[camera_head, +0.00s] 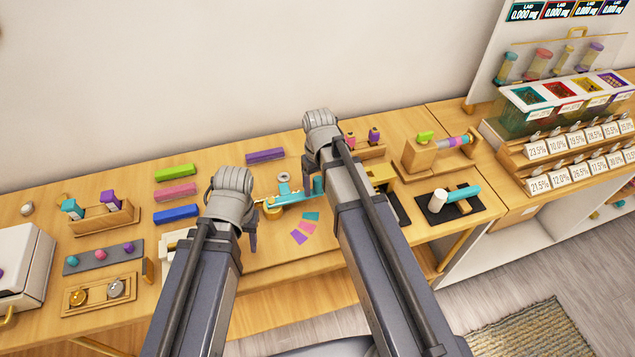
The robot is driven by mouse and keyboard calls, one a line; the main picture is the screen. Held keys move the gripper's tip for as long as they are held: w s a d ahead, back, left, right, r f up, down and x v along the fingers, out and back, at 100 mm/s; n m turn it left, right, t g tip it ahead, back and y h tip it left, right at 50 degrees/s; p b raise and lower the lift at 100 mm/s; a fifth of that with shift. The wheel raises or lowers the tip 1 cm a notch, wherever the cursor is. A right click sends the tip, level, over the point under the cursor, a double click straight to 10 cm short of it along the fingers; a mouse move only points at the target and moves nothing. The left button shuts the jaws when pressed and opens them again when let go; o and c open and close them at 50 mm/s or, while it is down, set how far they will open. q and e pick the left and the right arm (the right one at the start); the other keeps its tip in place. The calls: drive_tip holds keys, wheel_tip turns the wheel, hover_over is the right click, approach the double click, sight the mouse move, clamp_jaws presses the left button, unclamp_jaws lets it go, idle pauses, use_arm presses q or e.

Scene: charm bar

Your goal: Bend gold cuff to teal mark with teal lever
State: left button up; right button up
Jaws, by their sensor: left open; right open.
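The bending tool stands mid-table between my arms, with a teal lever (290,198) across it and a grey round knob above. A small gold piece (272,212) at its left end may be the gold cuff, but it is too small to be sure. I cannot make out the teal mark. My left gripper (252,238) is open just left of the tool, apart from it as far as I can tell, its fingers partly hidden by my forearm. My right gripper (311,160) is open above and behind the tool's right end, its fingertips mostly hidden.
Teal, pink and purple cards (306,226) lie in front of the tool. Green, pink, blue and purple bars (176,192) lie behind left. A wooden rack (102,218) and cuff tray (100,294) stand left. A wooden stand (428,155) and black mat (437,213) are right.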

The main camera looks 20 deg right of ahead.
drive_tip(key=shift+c, duration=0.4)
clamp_jaws()
idle(0.8)
drive_tip(key=shift+s+m, duration=0.8)
drive_tip(key=shift+s, duration=0.35)
drive_tip(key=shift+s+a+m, duration=0.1)
drive_tip(key=shift+s+m, duration=0.1)
drive_tip(key=shift+m, duration=0.1)
